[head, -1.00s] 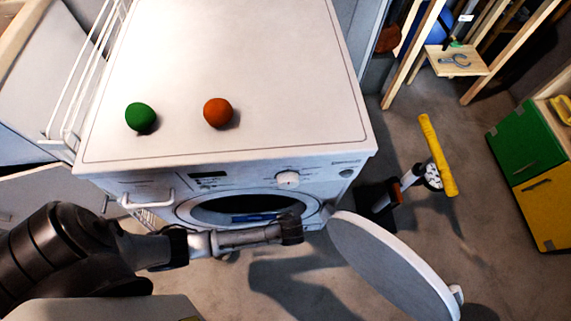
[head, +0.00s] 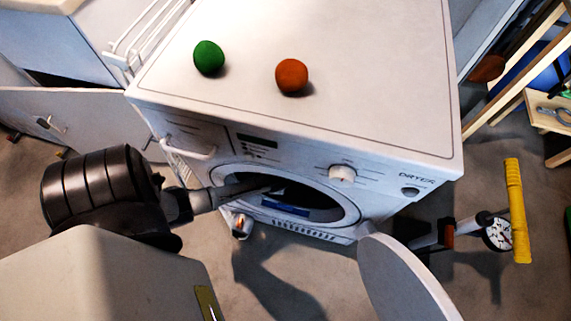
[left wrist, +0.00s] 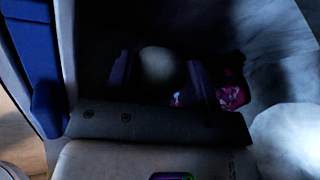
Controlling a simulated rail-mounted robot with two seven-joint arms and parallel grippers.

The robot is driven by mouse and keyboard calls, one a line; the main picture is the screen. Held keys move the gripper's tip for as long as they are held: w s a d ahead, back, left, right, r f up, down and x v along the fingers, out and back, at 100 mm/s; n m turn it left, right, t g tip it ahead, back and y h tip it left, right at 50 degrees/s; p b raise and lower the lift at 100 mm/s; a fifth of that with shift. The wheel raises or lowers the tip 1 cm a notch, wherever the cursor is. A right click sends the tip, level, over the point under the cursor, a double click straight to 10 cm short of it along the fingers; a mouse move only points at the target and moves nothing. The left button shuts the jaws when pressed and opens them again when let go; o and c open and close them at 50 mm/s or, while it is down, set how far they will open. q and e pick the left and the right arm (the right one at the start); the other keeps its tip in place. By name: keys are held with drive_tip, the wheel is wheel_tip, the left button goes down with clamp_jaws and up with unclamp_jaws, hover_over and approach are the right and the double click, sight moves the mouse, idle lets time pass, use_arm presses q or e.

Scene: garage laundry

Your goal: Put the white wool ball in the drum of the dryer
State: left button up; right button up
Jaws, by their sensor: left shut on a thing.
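The dryer (head: 385,125) stands ahead with its round door (head: 405,285) open to the right. My left arm reaches through the round opening into the dark drum (head: 325,200). In the left wrist view, my left gripper (left wrist: 160,72) is shut on the white wool ball (left wrist: 157,64), one finger on each side. The ball is in shadow inside the drum; in the head view the ball and fingertips are hidden. The drum's pale curved wall (left wrist: 275,60) shows at the right of the wrist view. My right gripper is not in view.
A green ball (head: 208,57) and an orange ball (head: 291,76) rest on the dryer's top. A pink and purple patterned cloth (left wrist: 232,94) lies in the drum beside the right finger. A yellow-handled pump (head: 517,210) stands on the floor at right.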

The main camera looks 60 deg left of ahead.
use_arm(q)
wheel_tip(320, 180, down, 2)
drive_tip(key=shift+f+b, duration=0.1)
drive_tip(key=shift+b, duration=0.4)
drive_tip(key=shift+s+d, duration=0.1)
drive_tip(key=shift+f, duration=0.2)
drive_tip(key=o, duration=0.9)
